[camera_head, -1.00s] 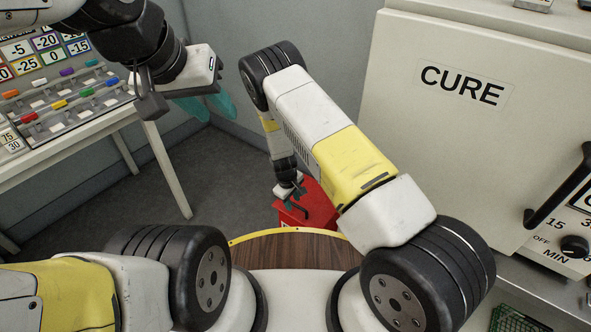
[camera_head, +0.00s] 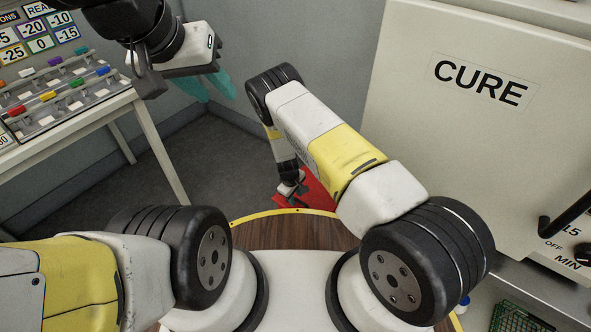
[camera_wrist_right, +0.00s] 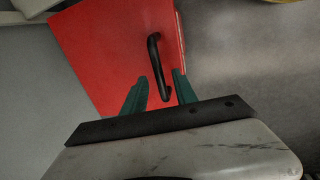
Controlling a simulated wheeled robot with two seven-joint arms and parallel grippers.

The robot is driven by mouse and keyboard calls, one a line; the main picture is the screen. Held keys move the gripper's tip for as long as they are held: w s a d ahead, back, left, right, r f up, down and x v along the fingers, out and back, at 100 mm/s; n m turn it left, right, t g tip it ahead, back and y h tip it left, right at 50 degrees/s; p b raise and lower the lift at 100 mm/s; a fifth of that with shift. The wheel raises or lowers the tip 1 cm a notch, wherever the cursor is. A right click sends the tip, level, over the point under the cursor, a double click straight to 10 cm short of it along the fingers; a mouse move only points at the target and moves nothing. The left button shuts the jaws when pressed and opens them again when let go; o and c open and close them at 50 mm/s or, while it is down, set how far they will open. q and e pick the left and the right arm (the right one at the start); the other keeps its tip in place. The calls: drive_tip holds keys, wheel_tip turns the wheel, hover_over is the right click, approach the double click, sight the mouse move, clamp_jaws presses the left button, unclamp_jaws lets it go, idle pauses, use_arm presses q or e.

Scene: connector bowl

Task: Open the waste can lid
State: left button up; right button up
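The waste can is red; its lid (camera_wrist_right: 108,58) with a black bar handle (camera_wrist_right: 155,55) fills the middle of the right wrist view. In the head view a small part of the red can (camera_head: 319,190) shows beside my right arm, which hides the rest. My right gripper (camera_wrist_right: 160,92) is open, its teal fingers either side of the handle's near end; I cannot tell whether they touch it. In the head view my right gripper (camera_head: 291,195) is small, at the can. I see no gap under the lid. My left gripper (camera_head: 208,88) is open and empty, high above the floor.
A table with coloured switches (camera_head: 62,95) stands at the left. A large pale cabinet marked CURE (camera_head: 480,80) stands close on the right, with a black handle (camera_head: 565,215). Dark floor (camera_head: 230,165) is clear between them. A green rack (camera_head: 520,320) is at lower right.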

clamp_jaws()
idle(1.4)
